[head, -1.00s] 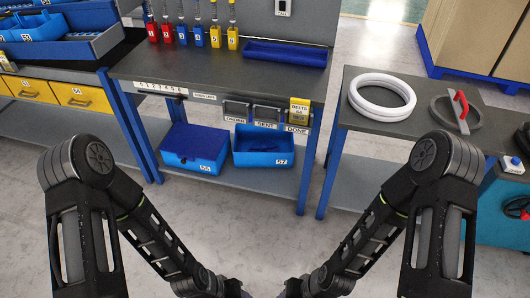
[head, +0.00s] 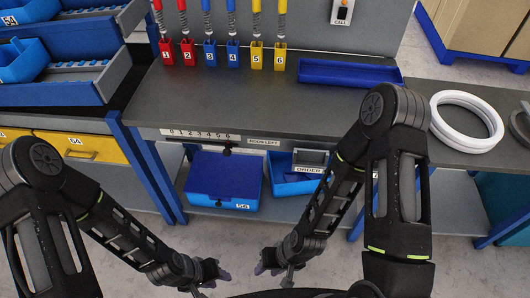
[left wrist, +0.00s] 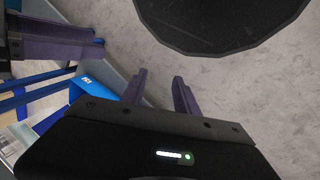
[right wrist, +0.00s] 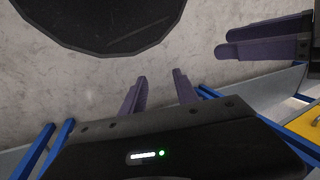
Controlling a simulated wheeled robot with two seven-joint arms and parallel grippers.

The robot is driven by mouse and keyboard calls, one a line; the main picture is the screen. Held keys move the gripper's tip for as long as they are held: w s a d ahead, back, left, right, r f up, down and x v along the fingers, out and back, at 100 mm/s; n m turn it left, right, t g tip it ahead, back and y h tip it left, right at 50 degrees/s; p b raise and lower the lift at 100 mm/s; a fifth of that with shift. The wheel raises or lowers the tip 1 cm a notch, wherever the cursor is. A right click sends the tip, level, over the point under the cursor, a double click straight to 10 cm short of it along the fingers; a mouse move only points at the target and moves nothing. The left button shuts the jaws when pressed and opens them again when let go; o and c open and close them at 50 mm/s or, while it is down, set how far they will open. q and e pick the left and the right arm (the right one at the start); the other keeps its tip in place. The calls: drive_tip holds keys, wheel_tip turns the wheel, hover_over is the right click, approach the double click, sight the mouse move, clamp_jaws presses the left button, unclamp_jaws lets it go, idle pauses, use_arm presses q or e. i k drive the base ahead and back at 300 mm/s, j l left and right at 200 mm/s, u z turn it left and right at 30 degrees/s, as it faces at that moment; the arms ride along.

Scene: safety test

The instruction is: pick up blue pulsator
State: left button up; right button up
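Two blue holders hang on coiled cords at the back of the workbench, a left blue one (head: 210,54) and a right blue one (head: 232,54). I cannot tell whether either is the pulsator. A small white box with a blue button, seen earlier at the right edge of the head view, is out of view now. My left gripper (head: 222,271) is low in front of the bench, open and empty; its fingers show apart in the left wrist view (left wrist: 160,92). My right gripper (head: 262,268) is beside it, also open and empty in the right wrist view (right wrist: 158,90).
The dark workbench top (head: 270,105) is mostly clear, with a blue tray (head: 350,73) at its back right. Blue bins (head: 225,180) sit on the shelf below. White rings (head: 466,122) lie on the right table. Blue racks (head: 50,85) and yellow drawers (head: 95,147) stand left.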

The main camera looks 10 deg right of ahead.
sight(290, 177)
drive_tip(key=i+j, duration=0.7)
drive_tip(key=j+u, duration=0.05)
drive_tip(key=j, duration=0.05)
